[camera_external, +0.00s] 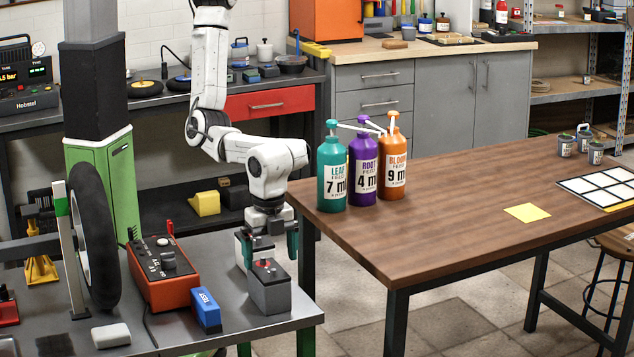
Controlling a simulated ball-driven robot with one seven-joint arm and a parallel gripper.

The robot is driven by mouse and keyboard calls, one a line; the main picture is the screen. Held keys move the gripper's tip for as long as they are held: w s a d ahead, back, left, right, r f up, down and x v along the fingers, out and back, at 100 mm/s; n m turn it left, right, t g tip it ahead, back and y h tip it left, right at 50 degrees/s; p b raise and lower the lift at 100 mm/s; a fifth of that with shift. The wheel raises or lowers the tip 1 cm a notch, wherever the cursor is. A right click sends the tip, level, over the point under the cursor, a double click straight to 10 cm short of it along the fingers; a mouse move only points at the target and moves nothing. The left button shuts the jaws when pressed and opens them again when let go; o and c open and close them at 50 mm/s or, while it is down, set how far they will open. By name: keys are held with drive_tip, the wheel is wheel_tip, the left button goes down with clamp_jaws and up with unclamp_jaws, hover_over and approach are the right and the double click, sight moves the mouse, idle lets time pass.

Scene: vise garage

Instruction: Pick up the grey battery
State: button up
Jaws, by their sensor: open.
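The grey battery (270,290) stands upright near the right end of the grey metal workbench (232,327). It is a box with a darker top and small red parts on that top. My gripper (267,252) points down just above and behind the battery's top in this view. The gripper is open, with a dark teal finger on the right side. I see no clear grip on the battery, and contact cannot be told.
A blue block (206,309) and a red-orange charger-like box (162,272) stand left of the battery. A black wheel (93,238) is further left, and a white block (111,335) lies in front. The wooden table (450,225) holds teal (331,175), purple and orange bottles.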

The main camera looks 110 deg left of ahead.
sight(269, 269)
drive_tip(key=shift+s+f+p, duration=0.15)
drive_tip(key=shift+f, duration=1.7)
drive_tip(key=shift+s+f+p, duration=0.15)
drive_tip(key=shift+f, duration=1.7)
clamp_jaws()
drive_tip(key=shift+r, duration=0.1)
